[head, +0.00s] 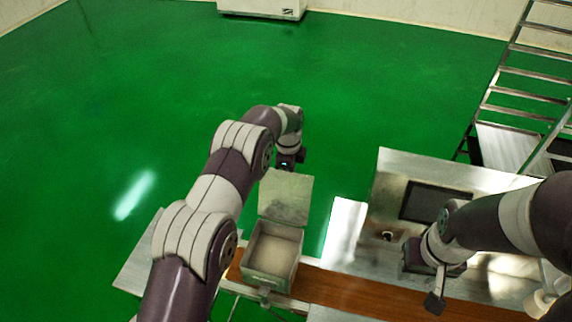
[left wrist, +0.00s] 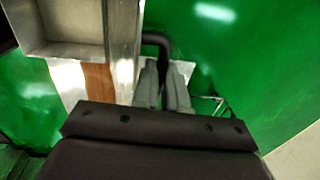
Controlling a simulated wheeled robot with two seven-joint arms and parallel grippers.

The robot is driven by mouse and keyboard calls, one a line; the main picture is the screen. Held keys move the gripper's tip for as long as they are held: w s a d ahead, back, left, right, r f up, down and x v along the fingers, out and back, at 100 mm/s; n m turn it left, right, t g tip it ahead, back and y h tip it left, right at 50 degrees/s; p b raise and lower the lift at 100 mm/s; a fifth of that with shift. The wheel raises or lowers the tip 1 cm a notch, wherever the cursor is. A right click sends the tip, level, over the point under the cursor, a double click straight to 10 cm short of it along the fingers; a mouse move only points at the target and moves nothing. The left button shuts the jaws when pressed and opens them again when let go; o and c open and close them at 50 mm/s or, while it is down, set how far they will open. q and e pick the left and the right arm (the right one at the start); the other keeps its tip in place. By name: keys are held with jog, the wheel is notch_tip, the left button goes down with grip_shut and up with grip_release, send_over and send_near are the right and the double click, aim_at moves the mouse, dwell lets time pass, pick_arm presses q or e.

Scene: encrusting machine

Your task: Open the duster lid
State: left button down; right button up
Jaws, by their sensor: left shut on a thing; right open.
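The duster (head: 270,278) is an open metal box with pale contents, on the conveyor's near side. Its flat square lid (head: 286,197) stands raised at the box's far side, leaving the inside exposed. My left gripper (head: 290,161) is at the lid's far upper edge, partly hidden by my arm. In the left wrist view its fingers (left wrist: 165,82) are closed together at a dark handle (left wrist: 157,40) beside the lid's metal side (left wrist: 124,45). The box (left wrist: 68,50) shows at upper left there.
A brown conveyor belt (head: 345,289) runs beside the box to the right. A metal machine with a dark screen (head: 432,200) stands at right, and a metal ladder (head: 515,98) is behind it.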

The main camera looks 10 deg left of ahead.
pick_arm(q)
jog(key=shift+w, duration=0.1)
jog(key=shift+w+f+p, duration=0.1)
jog(key=shift+p, duration=0.2)
pick_arm(e)
jog(key=shift+s+r, duration=0.35)
jog(key=shift+r, duration=0.25)
